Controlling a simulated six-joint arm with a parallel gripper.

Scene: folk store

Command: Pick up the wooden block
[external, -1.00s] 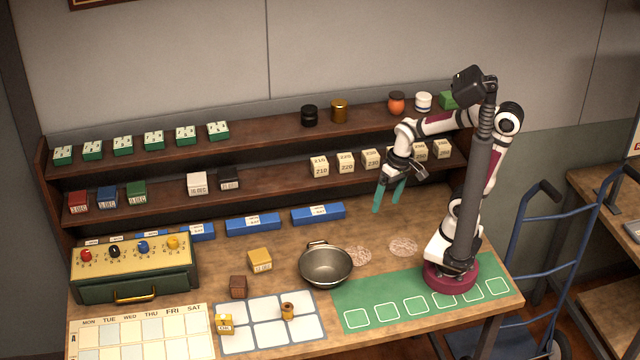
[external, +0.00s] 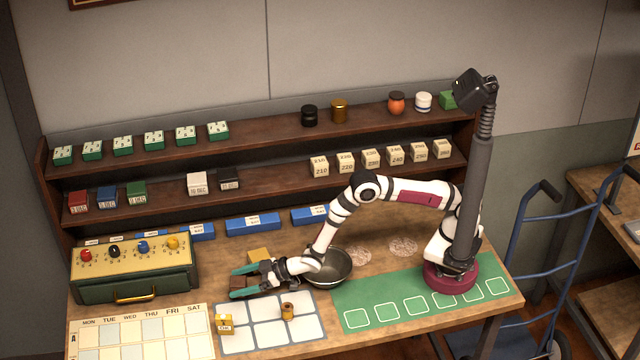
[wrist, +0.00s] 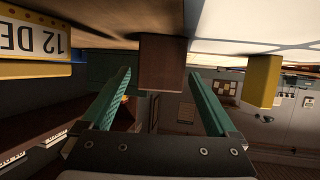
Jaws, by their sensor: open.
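The wooden block (external: 237,283) is a small dark brown cube on the table, left of the metal bowl. In the wrist view, which looks upside down, the block (wrist: 162,62) hangs from the table surface at the top, centred between my fingertips. My gripper (external: 242,281) is low over the table with its teal fingers open on either side of the block. It also shows in the wrist view (wrist: 160,76), with a gap beside the block. I cannot tell whether either finger touches it. Part of the block is hidden by the near finger in the external view.
A yellow date block (external: 259,253) stands just behind my gripper, partly hidden. The metal bowl (external: 330,281) is under my forearm. A green box with knobs (external: 135,268) stands to the left.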

